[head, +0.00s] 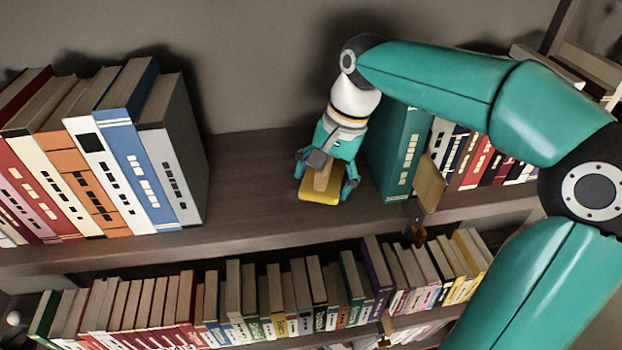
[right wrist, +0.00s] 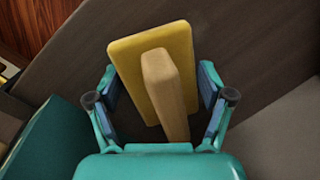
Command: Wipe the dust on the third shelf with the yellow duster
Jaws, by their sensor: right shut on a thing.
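The yellow duster (head: 318,196), a flat yellow pad with a tan handle, is on or just above the bare part of the brown shelf (head: 250,185), between two groups of books. My right gripper (head: 326,178) is above it, pointing down and shut on the duster. In the right wrist view the duster (right wrist: 125,62) sits between the two fingers of the gripper (right wrist: 160,92), its handle towards the camera. I cannot make out dust on the shelf. My left gripper is not in view.
Tall books (head: 150,150) stand left of the gap. A teal book (head: 398,155) stands close right of my gripper, with more books (head: 480,160) and a tan bookend-like piece (head: 429,183) beyond. A lower shelf holds a row of books (head: 270,295). The gap's left part is clear.

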